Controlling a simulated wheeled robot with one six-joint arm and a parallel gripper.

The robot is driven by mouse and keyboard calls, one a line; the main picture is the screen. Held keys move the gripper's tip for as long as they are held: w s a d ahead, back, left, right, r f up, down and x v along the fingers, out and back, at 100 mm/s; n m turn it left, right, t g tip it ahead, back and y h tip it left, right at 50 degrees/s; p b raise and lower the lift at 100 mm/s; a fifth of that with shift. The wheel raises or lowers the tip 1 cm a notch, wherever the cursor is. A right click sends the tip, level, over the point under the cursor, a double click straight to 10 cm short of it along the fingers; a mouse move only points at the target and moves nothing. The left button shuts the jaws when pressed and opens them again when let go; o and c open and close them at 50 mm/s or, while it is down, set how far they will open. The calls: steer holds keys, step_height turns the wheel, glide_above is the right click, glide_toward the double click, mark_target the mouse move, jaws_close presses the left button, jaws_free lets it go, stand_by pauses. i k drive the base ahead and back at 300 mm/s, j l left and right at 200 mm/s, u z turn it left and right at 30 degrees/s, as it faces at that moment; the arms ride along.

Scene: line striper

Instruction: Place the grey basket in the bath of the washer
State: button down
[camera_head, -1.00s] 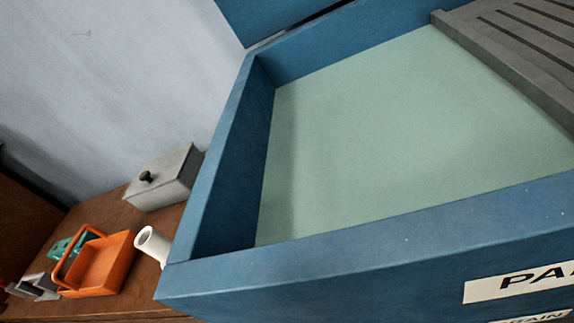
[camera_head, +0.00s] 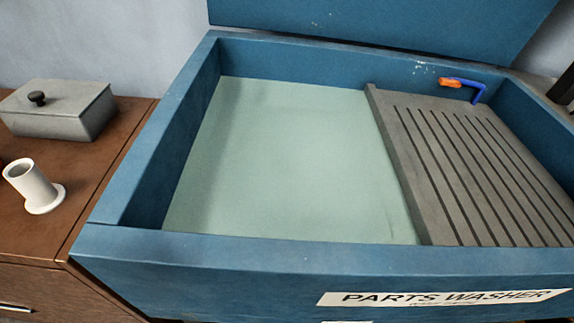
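The blue parts washer (camera_head: 260,255) fills most of the view, with a "PARTS WASHER" label on its front. Its bath (camera_head: 290,160) is on the left side, filled with pale green liquid, and nothing shows in it. A grey slatted drain shelf (camera_head: 480,170) covers the right side. The washer's lid (camera_head: 390,25) stands raised at the back. I see no grey basket in the current view. My gripper is not in view, so I cannot see whether it holds anything.
A brown wooden bench (camera_head: 75,222) stands at the left. On it are a grey lidded box (camera_head: 62,115) with a dark knob and a white flanged tube (camera_head: 32,188). A blue nozzle with an orange tip (camera_head: 465,86) sits at the washer's back right.

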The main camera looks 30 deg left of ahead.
mark_target(274, 183)
steer(key=i+j, duration=1.15)
steer(key=j, duration=0.15)
